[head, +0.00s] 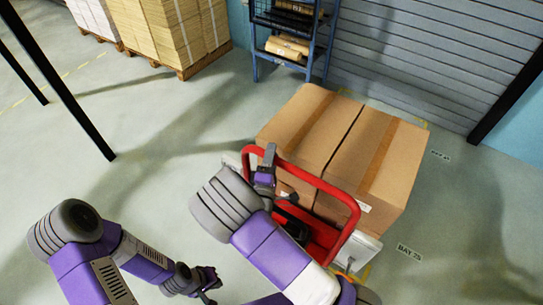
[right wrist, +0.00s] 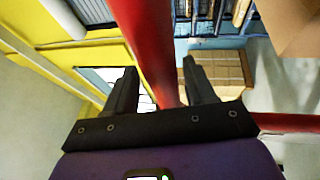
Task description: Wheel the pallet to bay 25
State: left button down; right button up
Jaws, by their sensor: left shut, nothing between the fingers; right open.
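The pallet's load of brown cardboard boxes (head: 345,145) sits on a red pallet truck, whose looped red handle (head: 318,183) stands on the near side. The pallet itself is mostly hidden. A floor label reading BAY 25 (head: 409,252) lies to the right of the load. My right gripper (head: 268,165) is at the upper left of the handle loop. In the right wrist view, the red handle bar (right wrist: 150,45) runs between its open fingers (right wrist: 160,78); they are not closed on it. My left gripper (head: 208,287) is shut and empty, low over bare floor.
A blue rack (head: 290,40) with paper rolls and a grey roller shutter (head: 420,60) stand behind the load. Another floor label (head: 440,155) lies near the shutter. Stacked cartons on a pallet (head: 170,35) and black posts (head: 60,85) are at left. Floor at left and lower right is clear.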

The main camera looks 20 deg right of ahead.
jog(key=shift+s+a+f, duration=0.2)
jog(key=v, duration=0.7)
jog(key=shift+r+b, duration=0.15)
jog(key=shift+b, duration=0.25)
